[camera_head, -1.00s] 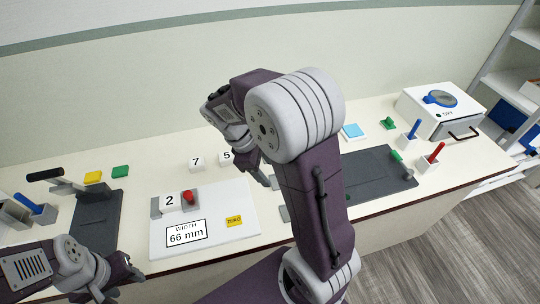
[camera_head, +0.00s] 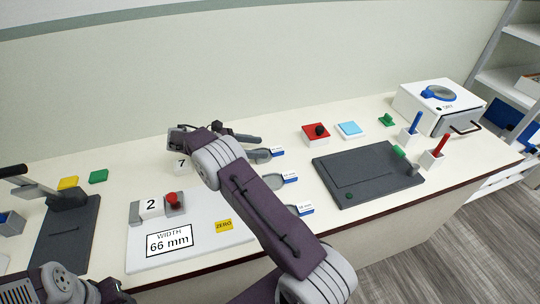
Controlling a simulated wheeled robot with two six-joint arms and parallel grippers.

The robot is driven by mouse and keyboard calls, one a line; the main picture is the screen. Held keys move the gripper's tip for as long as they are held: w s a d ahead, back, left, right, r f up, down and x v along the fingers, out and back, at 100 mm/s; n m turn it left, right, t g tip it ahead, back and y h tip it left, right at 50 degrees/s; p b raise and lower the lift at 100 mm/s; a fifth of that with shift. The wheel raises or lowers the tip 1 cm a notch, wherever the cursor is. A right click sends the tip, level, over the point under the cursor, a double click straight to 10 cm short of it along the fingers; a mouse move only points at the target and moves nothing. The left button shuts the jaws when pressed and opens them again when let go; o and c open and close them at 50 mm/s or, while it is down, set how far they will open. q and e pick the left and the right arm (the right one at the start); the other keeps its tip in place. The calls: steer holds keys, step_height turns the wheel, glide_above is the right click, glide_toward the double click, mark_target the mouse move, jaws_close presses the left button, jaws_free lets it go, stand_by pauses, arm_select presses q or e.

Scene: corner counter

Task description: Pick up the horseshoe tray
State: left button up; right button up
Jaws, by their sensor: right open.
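Three small grey trays with blue-and-white labels stand in a row on the counter: a far one (camera_head: 262,155), a middle one (camera_head: 270,184) and a near one partly behind my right arm (camera_head: 294,211). I cannot tell which is the horseshoe tray. My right gripper (camera_head: 256,146) is open beside the far tray, its fingers pointing right; its wrist is partly hidden by the arm. I cannot tell whether it touches the tray. My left gripper (camera_head: 118,292) is low at the bottom left, far from the trays, its jaws unclear.
A white width board (camera_head: 205,236) with a "66 mm" display lies left of the trays. A dark grey plate (camera_head: 365,172) lies to their right. A red block (camera_head: 316,135) with a black knob, a light-blue pad (camera_head: 349,130) and a white box (camera_head: 436,108) stand farther back.

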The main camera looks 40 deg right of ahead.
mark_target(279, 148)
steer(key=x, duration=0.7)
steer(key=shift+r, duration=0.15)
steer(key=shift+a, duration=0.1)
jaws_close()
